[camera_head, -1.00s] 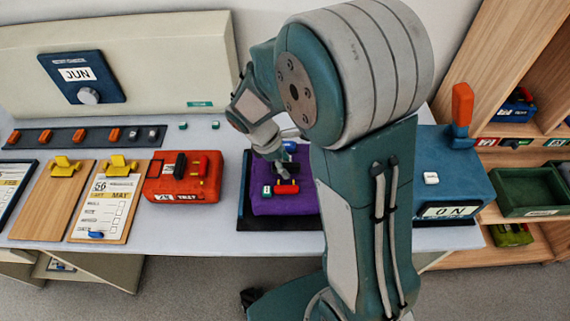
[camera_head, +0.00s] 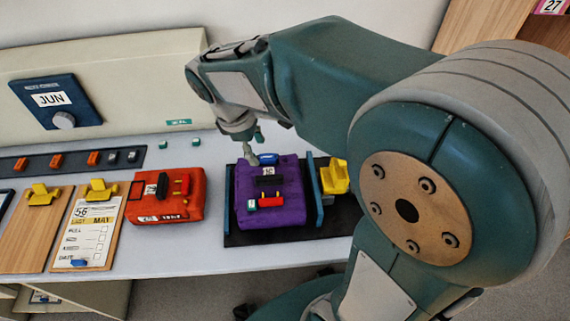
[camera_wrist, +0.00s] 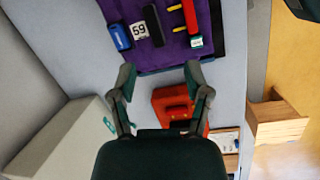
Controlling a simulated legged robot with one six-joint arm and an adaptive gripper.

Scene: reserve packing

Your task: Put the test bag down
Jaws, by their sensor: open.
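A purple bag (camera_head: 285,208) lies flat on a dark tray (camera_head: 238,236) with blue upright plates at its sides. It bears a black handle, a red handle, a blue clip and a small label, seen closer in the wrist view as 59 (camera_wrist: 139,30). A red bag (camera_head: 187,203) lies on the bench to its left; I cannot surely read its front label. My gripper (camera_head: 256,150) is open and empty by the purple bag's back edge. In the wrist view its spread fingers (camera_wrist: 160,72) have nothing between them, and the purple bag lies beyond them.
A yellow clamp (camera_head: 334,175) sits right of the purple bag. Wooden clipboards (camera_head: 28,238) lie at the left, with a row of switches (camera_head: 72,160) behind. A JUN panel (camera_head: 52,101) stands at the back. My arm hides the bench's right part.

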